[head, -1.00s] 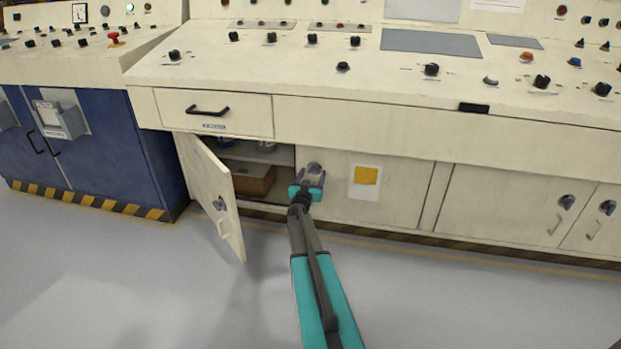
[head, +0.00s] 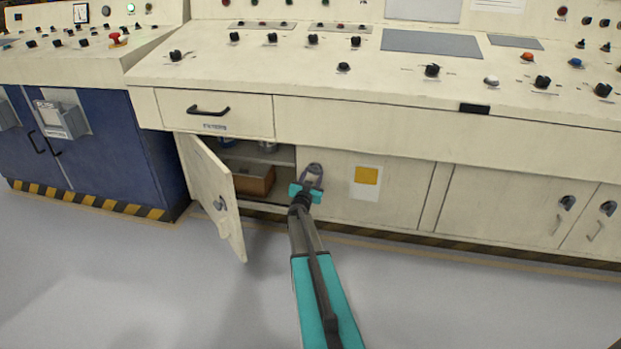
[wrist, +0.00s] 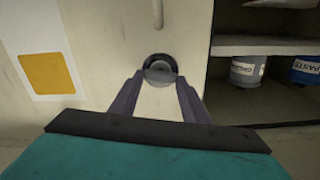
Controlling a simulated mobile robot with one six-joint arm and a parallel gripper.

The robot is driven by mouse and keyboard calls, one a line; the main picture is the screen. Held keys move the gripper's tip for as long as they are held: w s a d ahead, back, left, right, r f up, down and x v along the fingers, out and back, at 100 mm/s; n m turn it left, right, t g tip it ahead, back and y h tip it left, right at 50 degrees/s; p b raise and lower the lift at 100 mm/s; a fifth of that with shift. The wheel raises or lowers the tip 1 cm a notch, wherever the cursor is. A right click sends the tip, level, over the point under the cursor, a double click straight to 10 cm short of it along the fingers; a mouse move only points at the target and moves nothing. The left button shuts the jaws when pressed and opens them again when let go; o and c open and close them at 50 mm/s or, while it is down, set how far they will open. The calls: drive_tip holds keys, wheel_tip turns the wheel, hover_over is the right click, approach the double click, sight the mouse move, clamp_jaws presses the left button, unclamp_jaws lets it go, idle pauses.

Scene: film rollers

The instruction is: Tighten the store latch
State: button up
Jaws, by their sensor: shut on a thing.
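The store latch is a dark round knob (wrist: 160,65) with a lighter grey face, on the cream cabinet door (head: 395,195) just right of the open compartment in the head view. My gripper (head: 313,175) is at this latch, its purple fingers on either side of it. In the wrist view my gripper (wrist: 159,88) is shut on the latch, with the fingertips at its sides. The fingers partly hide the latch in the head view, and its turn angle is hard to tell.
A cabinet door (head: 212,190) hangs open at left, jutting towards me. Inside the compartment are a brown box (head: 255,180) and shelved cans (wrist: 246,70). A yellow note (head: 367,176) is right of my gripper. The floor in front is clear.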

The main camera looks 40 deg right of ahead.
drive_tip(key=m, duration=0.4)
drive_tip(key=shift+s+d+b, duration=0.15)
drive_tip(key=shift+d+b, duration=0.15)
drive_tip(key=m+b, duration=0.1)
drive_tip(key=m, duration=0.3)
drive_tip(key=shift+s+f, duration=0.1)
drive_tip(key=shift+f, duration=0.05)
drive_tip(key=m+b, duration=0.3)
drive_tip(key=m, duration=0.2)
drive_tip(key=shift+s+d+f, duration=0.1)
drive_tip(key=shift+m+b, duration=0.55)
drive_tip(key=shift+m, duration=0.65)
drive_tip(key=o, duration=1)
drive_tip(key=shift+o, duration=0.2)
